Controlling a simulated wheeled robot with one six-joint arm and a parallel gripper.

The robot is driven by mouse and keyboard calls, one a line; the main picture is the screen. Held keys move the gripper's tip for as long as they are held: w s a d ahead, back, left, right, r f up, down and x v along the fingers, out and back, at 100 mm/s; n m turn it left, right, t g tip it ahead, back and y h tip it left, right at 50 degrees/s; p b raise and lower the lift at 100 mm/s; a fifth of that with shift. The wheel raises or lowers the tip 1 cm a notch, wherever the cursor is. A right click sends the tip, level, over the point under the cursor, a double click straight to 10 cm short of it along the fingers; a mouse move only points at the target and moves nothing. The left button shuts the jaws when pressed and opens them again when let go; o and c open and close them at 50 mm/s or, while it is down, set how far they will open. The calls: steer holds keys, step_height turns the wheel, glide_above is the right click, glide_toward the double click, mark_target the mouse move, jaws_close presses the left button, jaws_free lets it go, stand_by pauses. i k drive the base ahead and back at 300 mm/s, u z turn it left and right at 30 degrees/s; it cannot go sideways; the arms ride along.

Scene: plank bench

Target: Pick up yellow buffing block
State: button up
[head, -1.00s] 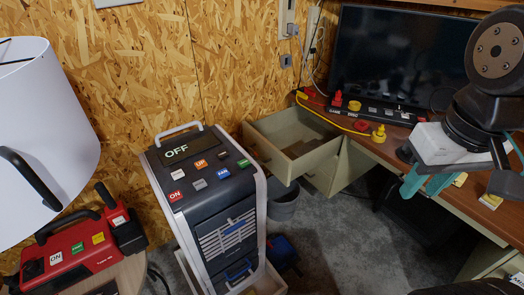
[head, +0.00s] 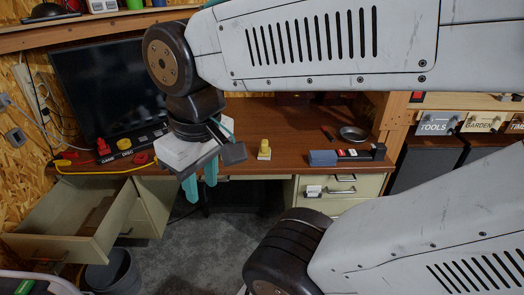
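A small yellow block (head: 264,148) with a paler base stands near the front edge of the brown desk (head: 285,125), in the middle of the head view. It looks like the buffing block, but it is too small to make out its surface. My gripper (head: 201,181) has teal fingers that point down, with a gap between them. It is open and looks empty. It is to the left of the yellow block in the picture and apart from it, by the desk's front edge.
A blue block (head: 322,158) beside a black-and-red item and a dark round dish (head: 353,134) are right of the yellow block. A monitor (head: 107,87), red and yellow knobs (head: 124,146) and a yellow cable are at left. An open drawer (head: 75,215) juts out at lower left.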

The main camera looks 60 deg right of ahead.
mark_target(264, 152)
steer(key=z, duration=1.7)
steer(key=i, duration=0.1)
steer(key=u, duration=0.3)
